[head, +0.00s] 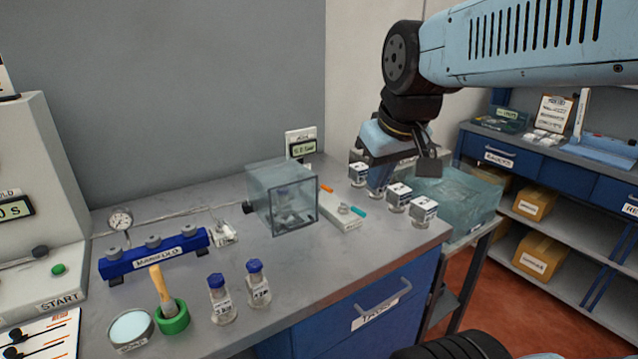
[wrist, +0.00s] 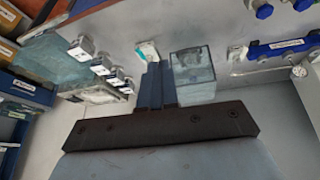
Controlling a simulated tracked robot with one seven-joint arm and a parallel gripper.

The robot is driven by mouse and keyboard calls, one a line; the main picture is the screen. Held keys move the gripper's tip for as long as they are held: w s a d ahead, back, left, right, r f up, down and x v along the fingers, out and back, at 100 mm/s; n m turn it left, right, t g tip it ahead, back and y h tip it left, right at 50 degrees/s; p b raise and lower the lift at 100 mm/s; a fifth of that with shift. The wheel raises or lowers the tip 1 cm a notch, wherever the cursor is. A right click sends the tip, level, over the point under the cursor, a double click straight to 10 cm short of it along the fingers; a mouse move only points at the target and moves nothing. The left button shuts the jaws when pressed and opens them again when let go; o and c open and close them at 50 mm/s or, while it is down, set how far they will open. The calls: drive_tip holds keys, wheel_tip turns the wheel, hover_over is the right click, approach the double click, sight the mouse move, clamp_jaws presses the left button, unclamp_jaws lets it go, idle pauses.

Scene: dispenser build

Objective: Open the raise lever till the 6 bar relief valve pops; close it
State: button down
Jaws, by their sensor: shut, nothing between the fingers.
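A white block (head: 342,212) lies on the bench right of the clear box, with a small orange lever (head: 327,188) and a teal lever (head: 358,211). I cannot read which is the raise lever. The block also shows in the wrist view (wrist: 147,51), just beyond my fingertips. My gripper (head: 377,192) is shut and empty, apart from the levers and to their right in the head view; its fingers show pressed together in the wrist view (wrist: 157,66). A small display (head: 303,150) on the wall shows blurred digits. I cannot make out the relief valve.
The clear box (head: 282,200) stands beside the block. Several white cubes (head: 399,194) stand around my gripper at the bench's right edge. A blue manifold (head: 153,254) with a round gauge (head: 120,219) and two blue-capped bottles (head: 258,285) stand left. Bare bench lies in front of the block.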

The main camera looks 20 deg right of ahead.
drive_tip(key=w+r+n+g, duration=0.1)
drive_tip(key=w+n+g, duration=0.1)
drive_tip(key=w+n, duration=0.5)
drive_tip(key=n+g+y, duration=0.4)
drive_tip(key=n, duration=0.8)
hover_over(323, 186)
drive_tip(key=s+d, duration=0.2)
drive_tip(key=d, duration=0.2)
wheel_tip(323, 186, down, 10)
drive_tip(key=shift+s+a+f, duration=0.15)
drive_tip(key=shift+a+f, duration=0.05)
drive_tip(key=shift+f, duration=0.1)
drive_tip(key=x, duration=1)
